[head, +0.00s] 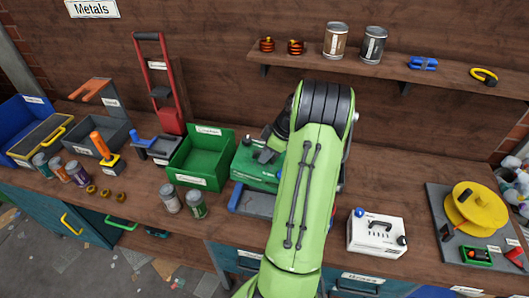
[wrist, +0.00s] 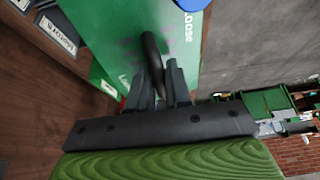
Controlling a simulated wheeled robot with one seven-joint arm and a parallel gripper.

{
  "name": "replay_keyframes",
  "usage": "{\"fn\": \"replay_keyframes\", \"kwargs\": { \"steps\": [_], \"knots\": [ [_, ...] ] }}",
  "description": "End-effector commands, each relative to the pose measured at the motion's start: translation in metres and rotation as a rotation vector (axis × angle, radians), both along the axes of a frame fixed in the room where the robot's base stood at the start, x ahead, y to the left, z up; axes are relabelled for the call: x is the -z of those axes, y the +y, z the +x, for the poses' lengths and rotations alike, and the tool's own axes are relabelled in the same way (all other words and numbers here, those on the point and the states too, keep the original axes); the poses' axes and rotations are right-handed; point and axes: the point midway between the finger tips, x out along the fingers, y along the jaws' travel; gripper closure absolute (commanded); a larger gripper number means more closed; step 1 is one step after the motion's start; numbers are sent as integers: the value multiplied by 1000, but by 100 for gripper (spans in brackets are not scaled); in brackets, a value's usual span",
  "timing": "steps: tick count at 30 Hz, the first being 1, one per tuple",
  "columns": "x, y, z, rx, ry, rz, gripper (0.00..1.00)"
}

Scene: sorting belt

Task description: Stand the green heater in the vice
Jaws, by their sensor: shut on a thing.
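The green heater (head: 256,168) is at the middle of the bench in the head view, its right side hidden behind my arm. In the wrist view the green heater (wrist: 115,30) fills the upper middle, with white lettering, a dark handle and a bit of blue at the top edge. My gripper (wrist: 162,82) is shut on the dark handle. A blue and grey base (head: 250,201), seemingly the vice, shows below the heater in the head view. My arm hides most of it, and I cannot tell whether the heater touches it.
A green bin (head: 202,160) stands just left of the heater, with two jars (head: 182,200) in front. A white box with a black handle (head: 377,233) is to the right. A yellow reel (head: 474,207) stands on a grey board further right. A shelf (head: 440,72) runs along the wall behind.

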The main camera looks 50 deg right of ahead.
Motion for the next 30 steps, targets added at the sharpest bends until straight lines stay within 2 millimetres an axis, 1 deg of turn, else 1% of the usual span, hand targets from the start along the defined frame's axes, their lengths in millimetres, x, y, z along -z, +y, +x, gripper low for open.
{"fn": "replay_keyframes", "kwargs": {
  "steps": [1, 6, 21, 25, 30],
  "knots": [
    [6, 1, 2, -4, -3, 0, 100],
    [23, 1, 2, -2, -4, -1, 100],
    [68, 1, 2, -2, -4, -2, 100],
    [73, 0, 2, -2, -4, -2, 100],
    [72, 0, 2, -3, -4, -2, 100]
  ]
}}
